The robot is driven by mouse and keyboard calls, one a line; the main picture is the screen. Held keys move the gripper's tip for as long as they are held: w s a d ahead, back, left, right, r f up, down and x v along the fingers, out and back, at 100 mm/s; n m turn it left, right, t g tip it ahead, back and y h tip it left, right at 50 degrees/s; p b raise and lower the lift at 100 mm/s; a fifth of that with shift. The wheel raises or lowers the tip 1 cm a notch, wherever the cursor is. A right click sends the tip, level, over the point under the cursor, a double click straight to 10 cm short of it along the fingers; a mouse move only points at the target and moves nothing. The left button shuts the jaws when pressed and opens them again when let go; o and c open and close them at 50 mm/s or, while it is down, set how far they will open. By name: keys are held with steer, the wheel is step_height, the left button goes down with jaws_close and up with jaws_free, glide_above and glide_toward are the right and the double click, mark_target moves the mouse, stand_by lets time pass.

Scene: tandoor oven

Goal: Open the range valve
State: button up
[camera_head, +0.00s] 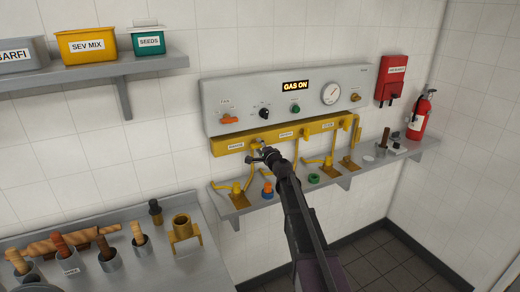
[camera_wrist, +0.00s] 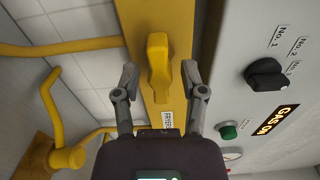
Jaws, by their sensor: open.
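A yellow valve handle (camera_wrist: 158,62) sits on the yellow gas manifold (camera_head: 225,146). In the wrist view its long side runs along the manifold bar. My gripper (camera_wrist: 160,82) is open, with one finger on each side of the handle's lower end and gaps visible on both sides. In the head view my gripper (camera_head: 259,154) is at the manifold's left half, and the handle (camera_head: 262,143) is partly hidden behind it. A small white label (camera_wrist: 167,117) lies beside the handle, too blurred to read surely. Other labels sit along the bar.
The control panel (camera_head: 222,92) above shows a lit "GAS ON" sign (camera_head: 295,86), with a black knob (camera_head: 264,113), green button (camera_head: 295,108) and gauge (camera_head: 331,93). Yellow pipes (camera_head: 250,172) run down to a shelf (camera_head: 222,190) with fittings. A red extinguisher (camera_head: 421,117) stands right.

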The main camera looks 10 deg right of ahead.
steer(key=shift+s, duration=0.1)
steer(key=v, duration=0.7)
stand_by(0.5)
steer(key=s+a+f+n+g+y, duration=0.1)
steer(key=s+a+f+n+g, duration=0.4)
steer(key=s, duration=0.3)
steer(key=s+a+f+n+g+y, duration=0.1)
steer(key=s+a+f+n+g, duration=0.25)
steer(key=s+f+n, duration=0.35)
steer(key=s+d+f+n+g+h, duration=0.1)
steer(key=s+d+f+g+h, duration=0.1)
steer(key=s, duration=0.5)
steer(key=s+d+f+n+g+h, duration=0.1)
steer(key=s+d+f+g+h, duration=0.1)
steer(key=s, duration=0.4)
steer(key=s+d+f+n+g+h, duration=0.1)
steer(key=s+d+f+g+h, duration=0.1)
steer(key=s, duration=0.5)
steer(key=d+g+h, duration=0.1)
steer(key=d+g, duration=0.1)
steer(key=d, duration=0.1)
steer(key=shift+s+d+f+g+h, duration=0.2)
steer(key=shift+s+f+g+h, duration=0.05)
steer(key=shift+s+g+h, duration=0.1)
